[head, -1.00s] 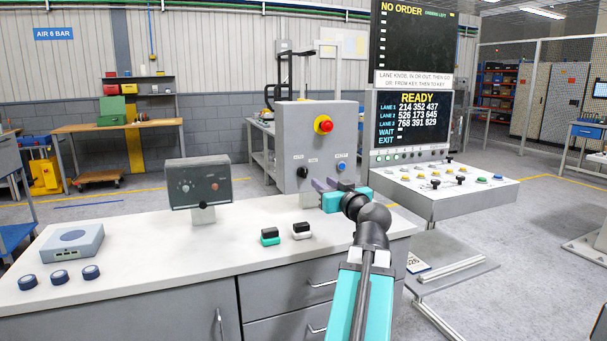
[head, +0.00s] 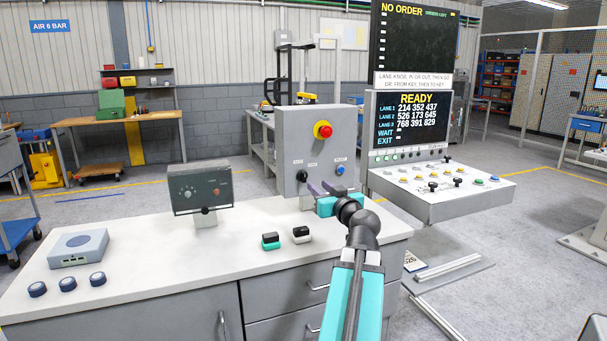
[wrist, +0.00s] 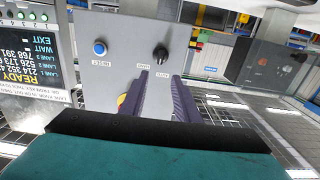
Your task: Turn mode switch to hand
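The mode switch is a black rotary knob (head: 302,175) low on the front of a grey control box (head: 289,150). That view is turned over. I cannot tell for sure which label the knob points to. My gripper (head: 319,188) is in front of the box, at its lower part. In the wrist view its two purple fingers (wrist: 160,82) are apart, with nothing between them, and clear of the knob.
A blue button (head: 340,171) sits beside the knob, and a red emergency stop (head: 323,130) is above. A grey instrument (head: 201,187) and small black-topped blocks (head: 270,241) stand on the white counter (head: 150,258). A sloped console (head: 440,202) is at right.

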